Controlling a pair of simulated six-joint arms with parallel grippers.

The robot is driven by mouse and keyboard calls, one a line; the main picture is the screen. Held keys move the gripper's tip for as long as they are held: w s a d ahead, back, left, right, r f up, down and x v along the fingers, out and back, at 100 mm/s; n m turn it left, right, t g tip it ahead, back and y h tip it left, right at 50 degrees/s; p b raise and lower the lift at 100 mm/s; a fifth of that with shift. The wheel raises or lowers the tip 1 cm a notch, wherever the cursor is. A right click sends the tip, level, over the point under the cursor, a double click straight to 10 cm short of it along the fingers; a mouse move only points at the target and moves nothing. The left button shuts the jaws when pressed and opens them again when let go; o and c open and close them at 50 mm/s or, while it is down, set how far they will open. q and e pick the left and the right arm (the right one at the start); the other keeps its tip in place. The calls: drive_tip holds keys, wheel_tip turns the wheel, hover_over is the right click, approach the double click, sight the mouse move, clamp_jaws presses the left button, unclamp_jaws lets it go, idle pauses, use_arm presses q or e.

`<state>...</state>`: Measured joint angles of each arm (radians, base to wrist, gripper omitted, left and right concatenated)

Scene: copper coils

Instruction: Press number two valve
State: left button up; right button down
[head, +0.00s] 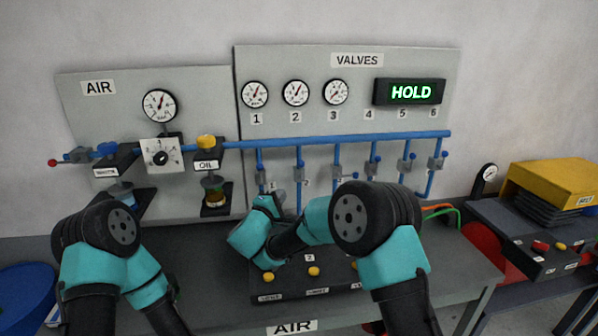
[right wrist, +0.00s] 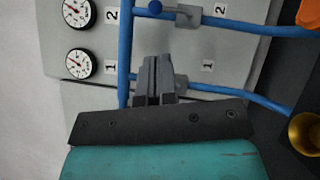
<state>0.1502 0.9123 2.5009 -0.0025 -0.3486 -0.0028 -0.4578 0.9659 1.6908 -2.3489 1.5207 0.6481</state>
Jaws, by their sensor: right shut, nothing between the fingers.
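The number two valve is a grey block with a blue knob (head: 299,172) on the second blue branch pipe of the valve panel. In the right wrist view this valve (right wrist: 188,17) is at the top, beside the label 2. My right gripper (right wrist: 155,65) is shut and empty. It points at the panel near label 1 and covers the number one valve area in that view. In the head view its tip is small and partly hidden by my right arm, below the first valve (head: 261,173). My left arm is at the lower left; its gripper is out of frame.
A horizontal blue pipe (head: 350,138) feeds several valves. Gauges 1 to 3 and a HOLD display (head: 410,92) sit above. The air unit (head: 160,153) is at left. A button box (head: 313,271) lies on the bench. A yellow press (head: 555,182) stands at right.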

sight(299, 166)
drive_tip(key=shift+s+a+r+t, duration=0.1)
drive_tip(key=shift+a+r+t, duration=0.05)
drive_tip(key=shift+a+t, duration=0.2)
drive_tip(key=x, duration=1.4)
drive_tip(key=shift+d, duration=0.1)
